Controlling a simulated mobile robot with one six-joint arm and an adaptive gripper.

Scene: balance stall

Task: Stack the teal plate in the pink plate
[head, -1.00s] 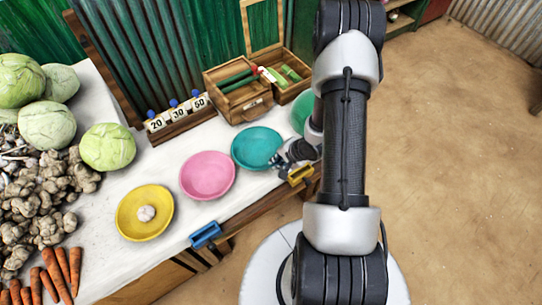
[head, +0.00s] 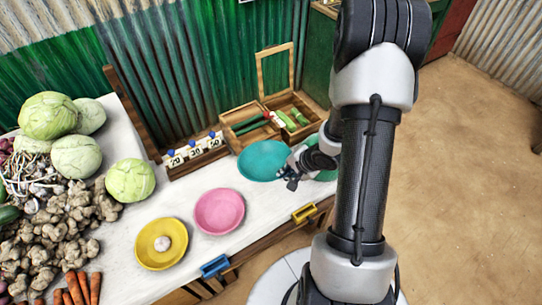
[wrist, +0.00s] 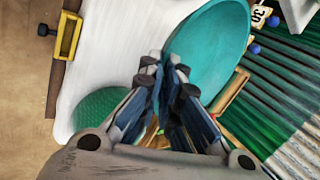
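The teal plate (head: 258,160) hangs above the counter, right of and beyond the pink plate, covering part of the wooden box's front. My gripper (head: 290,178) is at its near right rim. In the wrist view my gripper's fingertips (wrist: 165,64) are closed around the rim of the teal plate (wrist: 210,45), which looks tilted there. The pink plate (head: 219,211) lies empty on the counter, apart from my gripper. It is out of the wrist view.
A yellow plate (head: 150,250) holding a garlic bulb (head: 162,243) is left of the pink plate. A green plate (wrist: 103,112) lies below my gripper. Number cards (head: 195,152) and an open wooden box (head: 240,117) stand behind. Vegetables fill the left.

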